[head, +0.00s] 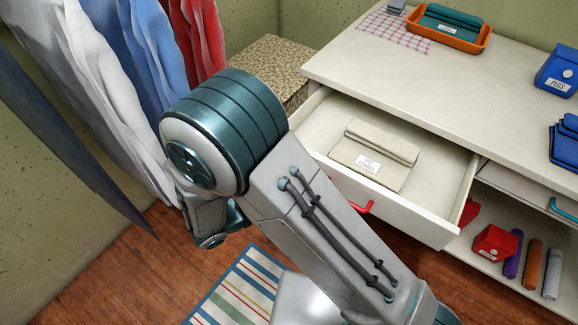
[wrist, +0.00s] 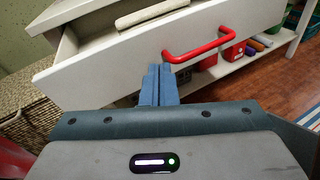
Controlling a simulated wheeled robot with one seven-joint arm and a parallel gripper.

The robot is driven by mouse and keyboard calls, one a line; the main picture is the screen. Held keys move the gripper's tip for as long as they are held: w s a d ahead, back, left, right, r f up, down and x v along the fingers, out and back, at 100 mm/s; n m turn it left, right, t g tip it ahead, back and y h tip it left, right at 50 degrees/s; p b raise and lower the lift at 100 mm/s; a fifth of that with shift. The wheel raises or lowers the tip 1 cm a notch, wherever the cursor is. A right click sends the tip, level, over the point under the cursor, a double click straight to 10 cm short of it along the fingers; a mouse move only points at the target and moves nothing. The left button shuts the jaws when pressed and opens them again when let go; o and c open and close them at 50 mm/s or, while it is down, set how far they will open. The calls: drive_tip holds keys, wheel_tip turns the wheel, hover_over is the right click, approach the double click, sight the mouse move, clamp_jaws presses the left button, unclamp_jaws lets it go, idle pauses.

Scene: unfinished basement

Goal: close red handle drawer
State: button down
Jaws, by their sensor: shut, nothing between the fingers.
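The drawer with the red handle stands open in the white cabinet, its front panel (head: 405,210) pulled well out. A folded beige cloth with a white label (head: 372,158) lies inside it. The red handle (head: 362,207) is partly hidden by my arm in the head view. In the wrist view the red handle (wrist: 200,48) juts from the drawer front (wrist: 110,70). My gripper (wrist: 159,70) is shut and empty, its fingertips close to the handle's left end at the drawer front. I cannot tell whether they touch. The fingers are hidden in the head view.
A second drawer with a teal handle (head: 563,210) is at the right. Below is an open shelf with a red box (head: 495,243) and rolls. A woven hamper (head: 268,68) stands left of the cabinet; clothes hang at far left. A striped rug (head: 240,290) lies on the floor.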

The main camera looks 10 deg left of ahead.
drive_tip(key=s+a+f+n+t+y, duration=0.4)
drive_tip(key=a+n+t+y, duration=0.15)
drive_tip(key=a, duration=0.25)
drive_tip(key=d+x, duration=0.1)
drive_tip(key=x, duration=1.3)
drive_tip(key=shift+s+h, duration=0.15)
drive_tip(key=shift+h, duration=0.3)
drive_tip(key=shift+n, duration=0.25)
